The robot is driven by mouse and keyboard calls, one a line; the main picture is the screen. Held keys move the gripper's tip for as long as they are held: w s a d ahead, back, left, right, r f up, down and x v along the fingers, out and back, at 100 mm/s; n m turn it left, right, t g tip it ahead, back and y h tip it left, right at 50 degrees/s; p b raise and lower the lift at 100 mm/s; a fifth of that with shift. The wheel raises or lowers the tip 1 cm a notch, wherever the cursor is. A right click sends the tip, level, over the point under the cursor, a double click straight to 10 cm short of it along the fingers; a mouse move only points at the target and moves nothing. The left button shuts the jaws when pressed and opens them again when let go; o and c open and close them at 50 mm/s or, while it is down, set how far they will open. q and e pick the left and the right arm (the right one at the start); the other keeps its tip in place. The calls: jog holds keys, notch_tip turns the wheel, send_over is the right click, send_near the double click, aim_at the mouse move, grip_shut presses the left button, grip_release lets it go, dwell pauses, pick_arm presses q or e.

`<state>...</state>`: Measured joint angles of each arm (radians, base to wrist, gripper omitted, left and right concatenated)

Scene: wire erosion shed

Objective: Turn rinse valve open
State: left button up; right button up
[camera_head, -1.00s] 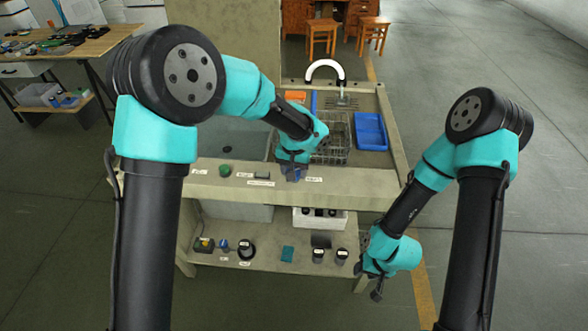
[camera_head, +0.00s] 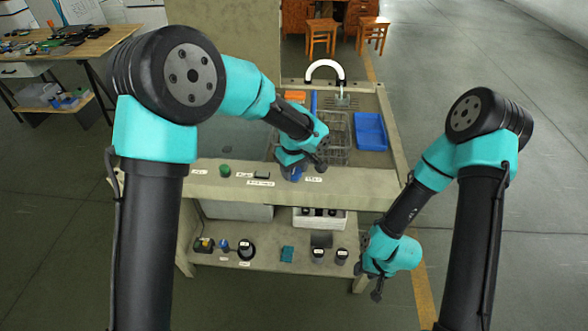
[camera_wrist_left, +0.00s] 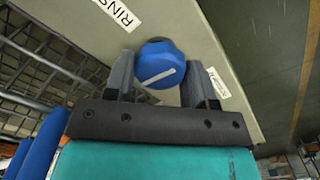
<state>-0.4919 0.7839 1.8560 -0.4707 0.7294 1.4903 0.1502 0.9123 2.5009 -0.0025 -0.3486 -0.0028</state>
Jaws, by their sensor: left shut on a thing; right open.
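The rinse valve is a blue knob (camera_wrist_left: 159,66) with a white pointer line, standing on the pale front ledge (camera_head: 350,187). The pointer line lies slanted in the left wrist view. The valve also shows in the head view (camera_head: 296,176), partly hidden under my gripper. My left gripper (camera_head: 294,168) is shut on the knob, one finger on each side, as the left wrist view (camera_wrist_left: 165,80) shows. A label reading "RINS" (camera_wrist_left: 118,14), cut off, is beside it. My right gripper (camera_head: 368,284) is open and empty, hanging low right of the bench.
Behind the ledge are a wire basket (camera_head: 335,150), a blue tray (camera_head: 371,131) and a white curved tap (camera_head: 325,66). A green knob (camera_head: 225,170) is on the ledge. Several small items, including a teal block (camera_head: 287,254), stand on the lower shelf (camera_head: 265,262).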

aim_at(294, 170)
pick_arm(q)
jog(key=shift+n, duration=0.5)
jog(key=o, duration=0.9)
notch_tip(294, 170, up, 17)
jog(key=shift+r, duration=0.2)
dwell(0.3)
